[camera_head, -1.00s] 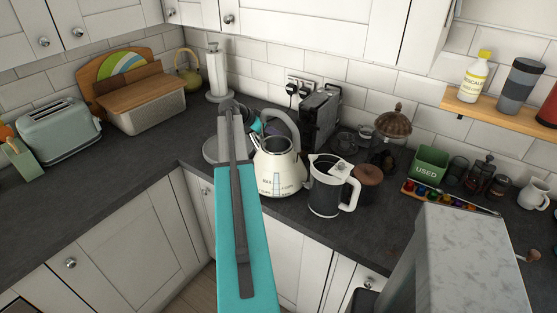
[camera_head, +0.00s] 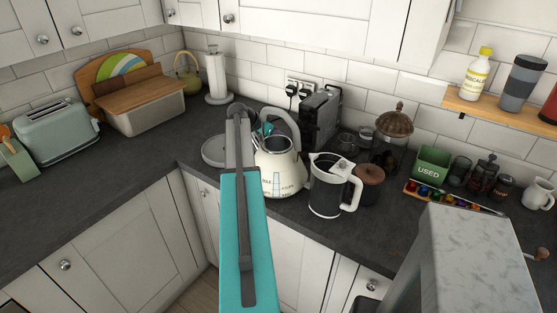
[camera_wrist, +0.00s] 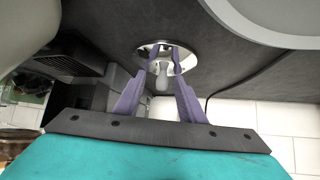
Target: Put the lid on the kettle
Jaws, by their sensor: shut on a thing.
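The cream kettle (camera_head: 278,175) stands upright on the worktop, just right of my arm in the head view. Part of a pale rounded body, likely the kettle (camera_wrist: 22,28), shows at the top left of the wrist view. My gripper (camera_wrist: 164,60) has its purple fingers closed around the knob of a shiny round lid (camera_wrist: 188,58). Dark worktop shows beyond the lid, so it is held clear of the kettle. In the head view a teal part of my gripper (camera_head: 267,130) shows behind the kettle's upper left side; the fingers and lid are hidden there.
A round grey plate (camera_head: 214,151) lies left of the kettle. A white-and-black jug (camera_head: 326,190) stands close on the kettle's right. A dark appliance (camera_head: 320,115) stands behind. The worktop (camera_head: 110,185) at left front is clear.

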